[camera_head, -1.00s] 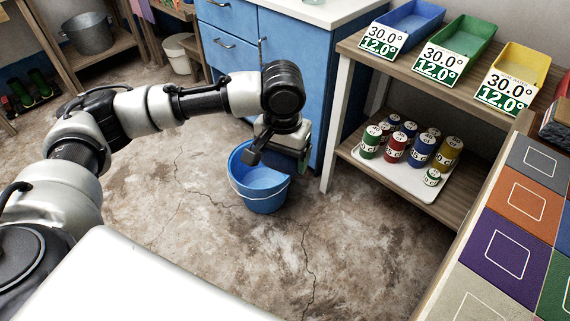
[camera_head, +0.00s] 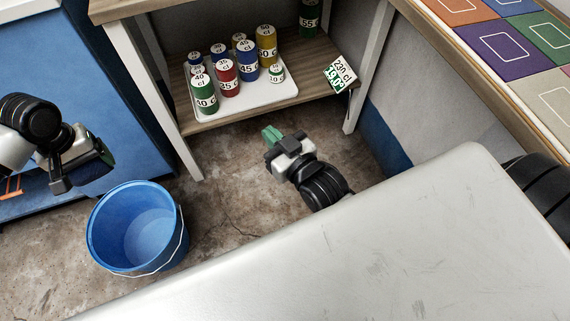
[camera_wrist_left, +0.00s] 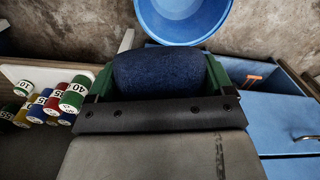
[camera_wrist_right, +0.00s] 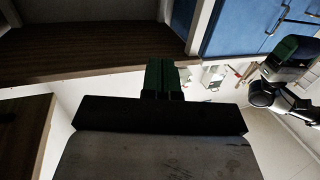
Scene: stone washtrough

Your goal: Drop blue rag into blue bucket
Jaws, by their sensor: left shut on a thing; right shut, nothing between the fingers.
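The blue bucket (camera_head: 138,228) stands on the floor at the lower left of the head view, and no rag shows inside it there. My left gripper (camera_head: 84,172) is above and beside it, near the blue cabinet. In the left wrist view my left gripper (camera_wrist_left: 160,75) is shut on the dark blue rag (camera_wrist_left: 157,72), held between green fingers. The bucket's rim also shows at the top of that view (camera_wrist_left: 183,28), apart from the rag. My right gripper (camera_head: 272,135) is shut and empty, in front of the shelf; its closed green fingers show in the right wrist view (camera_wrist_right: 161,76).
A wooden shelf (camera_head: 235,112) holds a white tray (camera_head: 262,98) with several coloured cans. The blue cabinet (camera_head: 100,70) stands at the left. A table edge with coloured tiles (camera_head: 487,47) is at the upper right. Bare floor (camera_head: 225,190) lies right of the bucket.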

